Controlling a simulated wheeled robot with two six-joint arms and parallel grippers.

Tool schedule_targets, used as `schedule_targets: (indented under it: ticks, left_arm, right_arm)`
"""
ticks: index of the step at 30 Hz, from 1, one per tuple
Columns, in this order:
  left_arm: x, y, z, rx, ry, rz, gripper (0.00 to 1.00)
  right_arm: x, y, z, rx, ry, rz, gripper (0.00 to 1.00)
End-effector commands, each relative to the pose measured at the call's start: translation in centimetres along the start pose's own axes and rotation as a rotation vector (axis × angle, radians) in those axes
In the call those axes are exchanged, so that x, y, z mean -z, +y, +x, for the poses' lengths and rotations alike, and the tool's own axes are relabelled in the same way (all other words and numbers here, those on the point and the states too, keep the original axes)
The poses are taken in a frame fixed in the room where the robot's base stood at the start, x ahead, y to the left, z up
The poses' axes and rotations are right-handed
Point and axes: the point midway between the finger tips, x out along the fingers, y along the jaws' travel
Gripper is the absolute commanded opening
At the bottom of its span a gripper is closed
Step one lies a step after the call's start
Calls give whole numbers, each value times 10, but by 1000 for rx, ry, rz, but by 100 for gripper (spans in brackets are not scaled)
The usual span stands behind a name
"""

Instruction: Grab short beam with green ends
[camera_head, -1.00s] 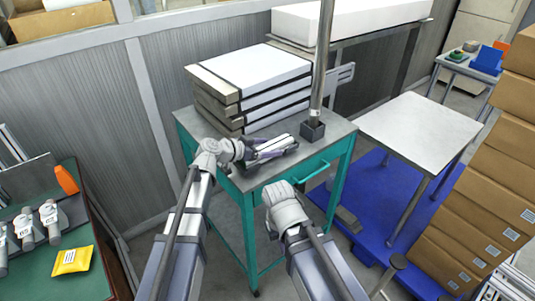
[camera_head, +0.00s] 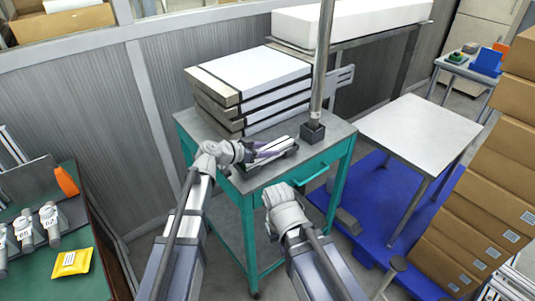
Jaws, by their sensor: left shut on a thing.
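My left gripper (camera_head: 258,153) is over the near part of the green-framed table. It is shut on a slim pale bar (camera_head: 277,148) with dark parts at the table top. The gripper hides part of this bar, and I cannot make out green ends on it. My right gripper (camera_head: 288,212) hangs in front of the table, apart from it. Its fingers are too unclear to tell whether they are open.
The green-framed table (camera_head: 335,140) bears a stack of white-topped flat boxes (camera_head: 250,80) and an upright grey pole (camera_head: 322,70) in a dark foot. A pale table (camera_head: 420,125) and stacked brown cartons (camera_head: 480,215) stand right. A green worktop (camera_head: 75,285) is at left.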

Motion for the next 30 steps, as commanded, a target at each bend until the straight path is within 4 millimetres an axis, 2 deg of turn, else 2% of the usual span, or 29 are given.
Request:
schedule_targets:
  ticks: [11,17,23,30]
  left_arm:
    - [1,0,0,0,0,0,0]
    - [11,0,-4,0,1,0,0]
    - [33,0,-14,0,1,0,0]
    - [69,0,-29,0,1,0,0]
  right_arm:
    - [0,0,-1,0,0,0,0]
    - [-1,1,-12,0,0,0,0]
    - [-2,3,-36,0,0,0,0]
    - [-4,7,-74,0,0,1,0]
